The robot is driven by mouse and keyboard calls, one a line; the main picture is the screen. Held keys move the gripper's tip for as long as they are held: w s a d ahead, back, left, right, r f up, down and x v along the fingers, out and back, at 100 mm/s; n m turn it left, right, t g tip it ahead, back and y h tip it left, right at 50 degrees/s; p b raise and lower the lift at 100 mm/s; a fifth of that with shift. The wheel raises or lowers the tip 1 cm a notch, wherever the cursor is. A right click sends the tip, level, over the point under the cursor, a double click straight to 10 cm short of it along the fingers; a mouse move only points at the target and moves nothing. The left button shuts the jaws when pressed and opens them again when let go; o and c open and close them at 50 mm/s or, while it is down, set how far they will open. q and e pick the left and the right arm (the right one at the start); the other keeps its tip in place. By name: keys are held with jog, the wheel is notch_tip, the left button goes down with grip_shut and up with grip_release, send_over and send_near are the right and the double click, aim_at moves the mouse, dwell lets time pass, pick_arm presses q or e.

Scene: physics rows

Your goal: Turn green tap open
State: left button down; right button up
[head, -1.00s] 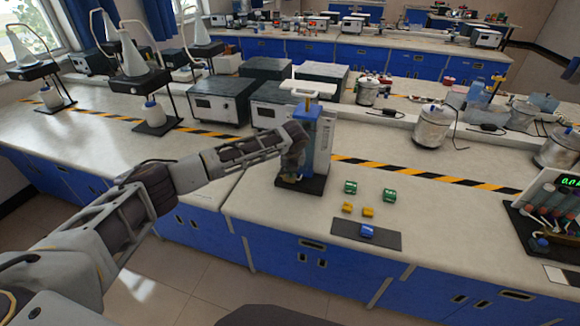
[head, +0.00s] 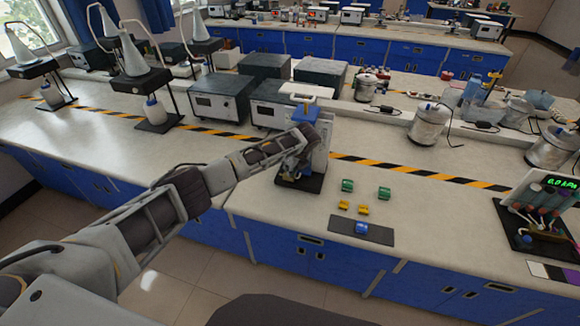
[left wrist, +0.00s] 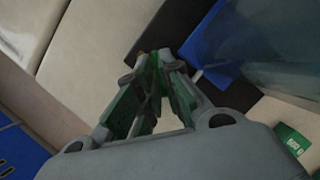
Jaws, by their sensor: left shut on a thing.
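A tall blue and grey apparatus with a white top (head: 305,91) stands on a dark base (head: 312,184) near the front of the bench. My left gripper (head: 297,170) is low at its front, and my wrist hides part of it. In the left wrist view, my left gripper's fingers (left wrist: 156,72) close together on a small green part, which I take for the green tap (left wrist: 157,62). It is mostly hidden between the fingers, so its turn angle cannot be told. The blue body (left wrist: 212,48) is beside the fingertips. My right gripper is not in view.
Green blocks (head: 347,185), yellow blocks (head: 362,209) and a blue block (head: 362,228) on a dark mat (head: 378,236) lie right of the apparatus. A device with a green display (head: 540,205) stands at far right. Boxy instruments (head: 222,98) stand behind. Bench left of the apparatus is clear.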

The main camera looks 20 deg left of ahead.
pick_arm(q)
jog(key=shift+w+n+g+y, duration=0.1)
jog(key=shift+n+g+y, duration=0.2)
jog(key=shift+n, duration=0.7)
jog(key=shift+w+n+g+y, duration=0.1)
jog(key=shift+n+g, duration=0.3)
jog(key=shift+n, duration=0.6)
jog(key=c, duration=1.6)
grip_release()
